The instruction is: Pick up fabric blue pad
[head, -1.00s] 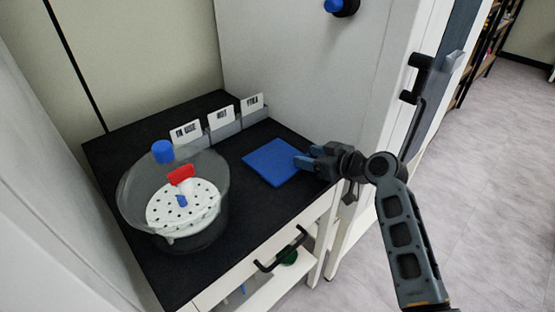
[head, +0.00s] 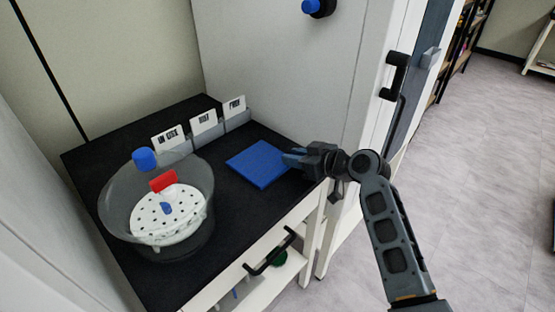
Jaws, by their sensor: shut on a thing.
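The fabric blue pad (head: 258,164) is a flat blue square on the black top of the cabinet, right of the middle. My gripper (head: 290,158) reaches in from the right at the pad's right corner. Its fingers are shut on that corner and hide a little of it. The pad looks flat, and I cannot tell whether it is lifted off the surface.
A clear round vessel (head: 118,200) with a white perforated disc (head: 150,228) stands left on the black top (head: 222,215). Labelled card holders (head: 205,125) line the back. A white wall (head: 290,80) rises behind the pad. A drawer handle (head: 268,252) is below in front.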

